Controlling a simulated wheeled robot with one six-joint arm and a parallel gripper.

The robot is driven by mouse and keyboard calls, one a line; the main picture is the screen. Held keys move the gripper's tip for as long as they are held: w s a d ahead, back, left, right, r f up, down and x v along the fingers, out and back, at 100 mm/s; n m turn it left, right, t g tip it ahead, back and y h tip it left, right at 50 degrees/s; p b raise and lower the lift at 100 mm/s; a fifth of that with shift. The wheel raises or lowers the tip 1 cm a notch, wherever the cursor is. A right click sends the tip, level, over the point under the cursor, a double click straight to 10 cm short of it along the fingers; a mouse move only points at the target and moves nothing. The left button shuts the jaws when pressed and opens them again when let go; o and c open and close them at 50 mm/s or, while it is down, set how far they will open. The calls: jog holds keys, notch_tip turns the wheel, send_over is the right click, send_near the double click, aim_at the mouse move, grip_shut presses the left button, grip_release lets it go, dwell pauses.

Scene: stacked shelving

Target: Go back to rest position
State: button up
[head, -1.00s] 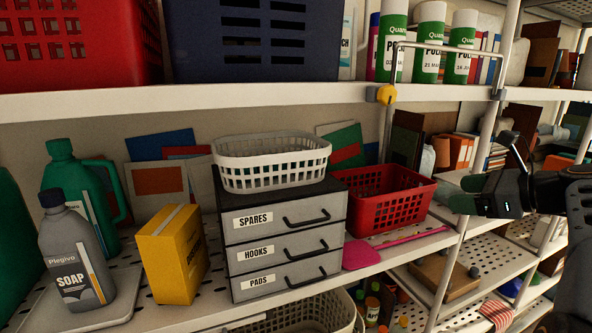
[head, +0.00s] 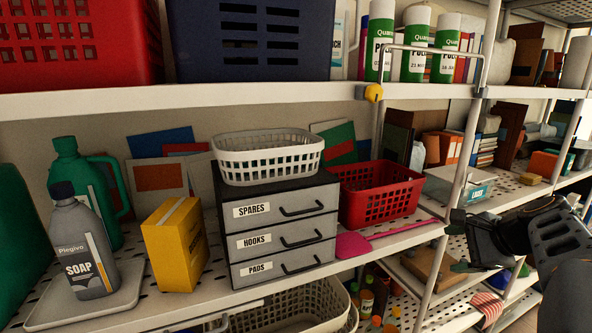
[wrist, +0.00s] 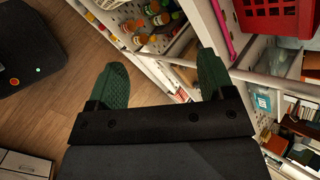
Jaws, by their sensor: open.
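My gripper (wrist: 162,82) shows in the wrist view with its two green-tipped fingers spread wide and nothing between them. Beyond the fingers are the wooden floor and the edge of the lower shelves. In the head view my gripper (head: 456,240) is at the right, in front of a shelf upright, and its fingertips are partly hidden by its dark body. It is clear of the drawer unit (head: 283,231) and of the red basket (head: 380,198) on the middle shelf.
The middle shelf also holds a grey soap bottle (head: 85,245), a yellow box (head: 175,245), a white basket (head: 268,160) on the drawers and a pink paddle (head: 352,244). Metal uprights (head: 450,210) stand close to my arm. Open floor (wrist: 50,110) shows in the wrist view.

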jog(key=s+a+f+n+g+h, duration=0.1)
jog(key=s+a+f+n+h, duration=0.1)
jog(key=s+a+f+n, duration=0.4)
jog(key=s+a+f+n+g+h, duration=0.2)
jog(key=s+a+f+n, duration=0.4)
jog(key=a+n, duration=0.6)
jog(key=shift+s+f, duration=0.2)
jog(key=shift+s, duration=0.45)
